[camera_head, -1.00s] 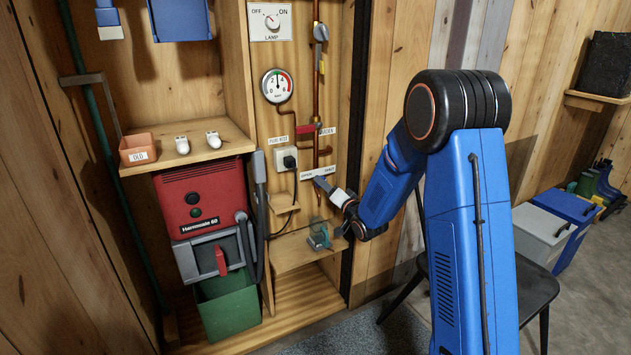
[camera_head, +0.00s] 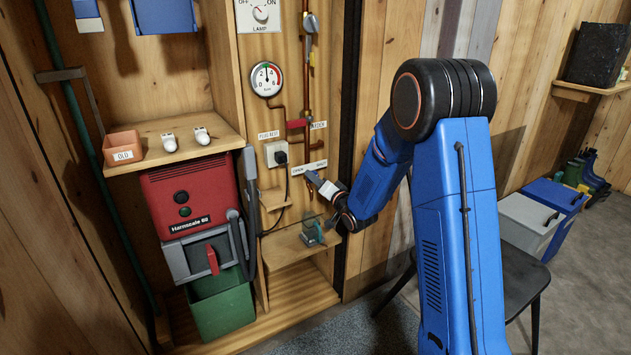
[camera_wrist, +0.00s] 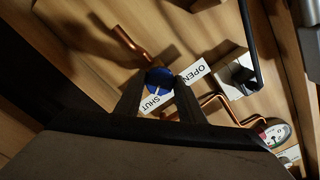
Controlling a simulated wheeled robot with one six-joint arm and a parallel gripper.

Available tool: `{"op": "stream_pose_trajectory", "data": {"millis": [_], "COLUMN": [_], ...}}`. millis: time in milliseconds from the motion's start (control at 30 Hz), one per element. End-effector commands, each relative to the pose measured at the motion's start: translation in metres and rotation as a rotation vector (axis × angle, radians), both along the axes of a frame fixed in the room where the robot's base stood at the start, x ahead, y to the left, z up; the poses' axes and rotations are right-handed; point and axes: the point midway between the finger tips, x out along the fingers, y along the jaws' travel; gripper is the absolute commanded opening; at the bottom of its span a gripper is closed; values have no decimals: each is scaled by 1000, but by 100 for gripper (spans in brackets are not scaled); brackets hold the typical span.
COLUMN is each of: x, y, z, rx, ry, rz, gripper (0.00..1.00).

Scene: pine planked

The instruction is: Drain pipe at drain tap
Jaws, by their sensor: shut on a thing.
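The drain tap shows in the wrist view as a round blue knob (camera_wrist: 159,77) with a pale line across it. It sits over a white label (camera_wrist: 197,73) reading OPEN and SHUT; the pale line runs toward the SHUT end. My gripper (camera_wrist: 160,88) has one finger on each side of the knob and is shut on it. A copper pipe (camera_wrist: 130,43) ends just beyond the knob. In the head view my gripper (camera_head: 312,178) is at the tap label on the back board, and the knob is hidden there.
A round gauge (camera_head: 266,79) and a socket (camera_head: 277,153) are on the board. A small teal-and-clear object (camera_head: 311,232) stands on the low shelf (camera_head: 290,247). Left are a red heater (camera_head: 190,198) and green bin (camera_head: 222,309). A dark chair (camera_head: 520,285) stands right.

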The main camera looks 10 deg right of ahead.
Motion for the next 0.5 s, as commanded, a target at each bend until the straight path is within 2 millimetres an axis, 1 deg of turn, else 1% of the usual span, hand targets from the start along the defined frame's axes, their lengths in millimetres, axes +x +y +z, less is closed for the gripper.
{"op": "stream_pose_trajectory", "data": {"millis": [267,500], "x": [0,0], "y": [0,-1], "z": [0,0], "rx": [-141,-347], "ry": [-45,-112], "rz": [-1,-1], "gripper": [13,13]}}
